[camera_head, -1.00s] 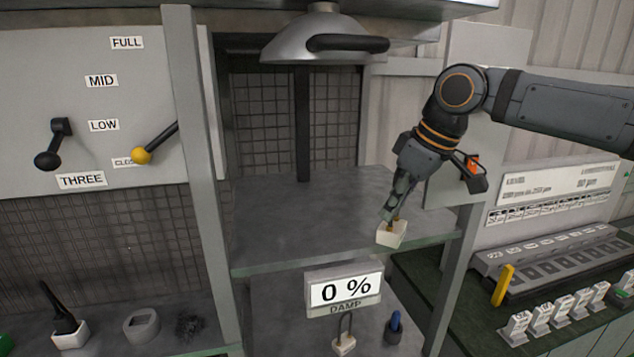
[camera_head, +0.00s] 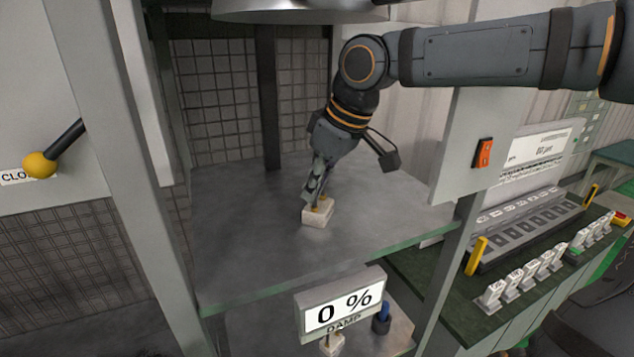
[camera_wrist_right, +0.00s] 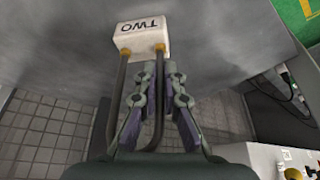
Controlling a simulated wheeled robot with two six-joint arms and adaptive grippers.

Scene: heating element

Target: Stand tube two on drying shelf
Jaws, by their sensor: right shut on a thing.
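Tube two is a white block (camera_head: 318,213) with bent metal tubing rising from it. In the right wrist view the block (camera_wrist_right: 142,36) reads TWO, and two tube legs run from its brass fittings. My right gripper (camera_head: 317,198) is shut on one leg close above the block; its fingertips (camera_wrist_right: 160,72) also show in the wrist view. The block is upright at the grey drying shelf (camera_head: 240,240), back from its front edge. I cannot tell whether its base touches the surface. My left gripper is out of view.
A grey post (camera_head: 125,150) stands left of the shelf, and a metal hood (camera_head: 300,10) hangs above. A white-block item (camera_head: 333,345) and a blue-topped item (camera_head: 381,318) stand below. Bare shelf surrounds the block.

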